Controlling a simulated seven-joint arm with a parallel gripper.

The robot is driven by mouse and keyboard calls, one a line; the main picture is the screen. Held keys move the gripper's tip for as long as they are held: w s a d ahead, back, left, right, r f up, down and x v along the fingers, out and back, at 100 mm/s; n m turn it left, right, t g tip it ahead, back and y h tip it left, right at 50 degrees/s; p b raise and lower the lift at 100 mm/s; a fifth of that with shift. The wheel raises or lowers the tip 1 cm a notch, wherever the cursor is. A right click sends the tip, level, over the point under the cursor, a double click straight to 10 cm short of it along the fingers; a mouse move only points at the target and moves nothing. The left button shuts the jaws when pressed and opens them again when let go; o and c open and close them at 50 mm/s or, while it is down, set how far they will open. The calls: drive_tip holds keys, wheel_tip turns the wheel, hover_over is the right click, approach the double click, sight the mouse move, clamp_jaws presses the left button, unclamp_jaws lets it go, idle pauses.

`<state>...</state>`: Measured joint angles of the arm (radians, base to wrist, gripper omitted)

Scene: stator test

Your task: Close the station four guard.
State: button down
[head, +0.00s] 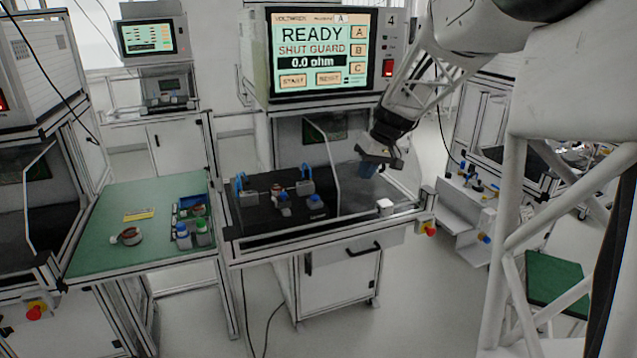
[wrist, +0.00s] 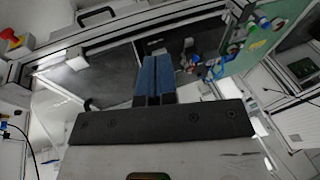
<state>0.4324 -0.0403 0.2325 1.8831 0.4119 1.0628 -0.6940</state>
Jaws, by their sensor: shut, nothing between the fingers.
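The station four (head: 390,22) screen (head: 320,50) reads READY, SHUT GUARD and 0.0 ohm. Its guard looks like a clear panel (head: 350,195) with a pale left edge, standing over the right part of the bench. The left part, with the fixture, is uncovered. My gripper (head: 367,169) is shut and empty, blue fingertips down, over the right part of the bench by the panel. I cannot tell whether it touches the panel. The wrist view shows the blue fingers (wrist: 155,78) together, with a pale panel edge close by.
A fixture with blue clamps (head: 285,198) stands on the black bench top (head: 250,218). A white block (head: 385,206) sits at the front right, near a red and yellow button (head: 429,229). A green side table (head: 100,215) at left holds a ring-shaped part (head: 127,237) and a tray of parts (head: 190,222).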

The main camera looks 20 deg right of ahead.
drive_tip(key=w+d+f, duration=0.4)
drive_tip(key=d+f, duration=0.1)
drive_tip(key=d, duration=0.5)
drive_tip(key=w+d+f+t+y, duration=0.1)
drive_tip(key=w+d+f, duration=0.3)
drive_tip(key=d, duration=0.7)
drive_tip(key=w+d+f+t+y, duration=0.1)
drive_tip(key=w+d+f, duration=0.3)
drive_tip(key=d, duration=0.7)
wheel_tip(320, 180, down, 2)
drive_tip(key=shift+d+n, duration=0.15)
drive_tip(key=shift+n, duration=0.15)
drive_tip(key=shift+w+f, duration=0.1)
drive_tip(key=x, duration=1)
drive_tip(key=shift+w+a, duration=0.2)
drive_tip(key=shift+a+r, duration=0.25)
drive_tip(key=shift+a, duration=1.6)
drive_tip(key=shift+a, duration=0.1)
drive_tip(key=a, duration=3.5)
drive_tip(key=shift+a, duration=0.35)
